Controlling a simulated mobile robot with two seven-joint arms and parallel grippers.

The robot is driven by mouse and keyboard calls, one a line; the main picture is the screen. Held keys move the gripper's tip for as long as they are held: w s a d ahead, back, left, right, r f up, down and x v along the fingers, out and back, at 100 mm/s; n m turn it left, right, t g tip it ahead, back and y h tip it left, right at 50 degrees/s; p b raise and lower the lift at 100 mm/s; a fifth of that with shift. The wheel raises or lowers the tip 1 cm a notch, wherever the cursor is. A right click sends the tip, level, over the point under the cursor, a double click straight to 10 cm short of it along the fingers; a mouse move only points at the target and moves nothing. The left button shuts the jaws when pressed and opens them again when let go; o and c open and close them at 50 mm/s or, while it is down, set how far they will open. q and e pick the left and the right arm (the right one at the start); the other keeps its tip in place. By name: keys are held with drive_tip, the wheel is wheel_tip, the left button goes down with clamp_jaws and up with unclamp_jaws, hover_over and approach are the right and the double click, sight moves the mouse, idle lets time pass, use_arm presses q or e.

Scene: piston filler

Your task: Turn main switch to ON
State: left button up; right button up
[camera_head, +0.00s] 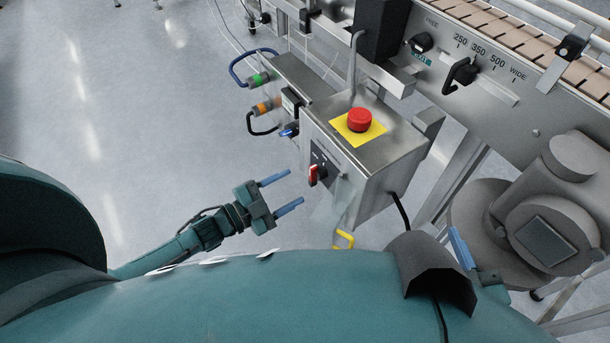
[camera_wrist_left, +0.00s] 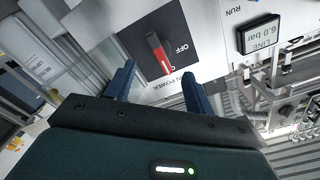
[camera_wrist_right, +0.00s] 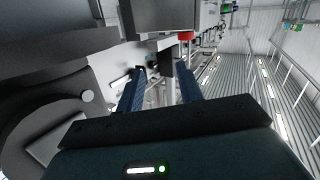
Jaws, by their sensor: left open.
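The main switch is a red handle (camera_head: 318,174) on a black plate on the front face of a steel control box (camera_head: 378,187). In the left wrist view the red handle (camera_wrist_left: 158,54) shows close up, with OFF printed beside it and "POWER" lettering nearby; an ON mark is not readable. My left gripper (camera_head: 296,189) is open and empty, in front of the box, fingers pointing toward the switch. In the left wrist view its fingers (camera_wrist_left: 158,74) flank the handle without visible contact. My right gripper (camera_wrist_right: 160,72) is open and empty; the head view shows it partly hidden.
A red emergency button (camera_head: 359,120) on a yellow plate tops the box. Valves with blue and black hoses (camera_head: 262,80) sit left of it. A conveyor (camera_head: 540,60) runs at upper right. A grey motor-like housing (camera_head: 545,225) stands right. The floor at left is clear.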

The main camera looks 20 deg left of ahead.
use_arm(q)
drive_tip(key=v, duration=0.6)
drive_tip(key=shift+p, duration=0.35)
use_arm(e)
drive_tip(key=shift+s+d+g, duration=0.1)
drive_tip(key=shift+s+g, duration=0.05)
drive_tip(key=shift+g, duration=0.25)
use_arm(q)
drive_tip(key=shift+r, duration=0.15)
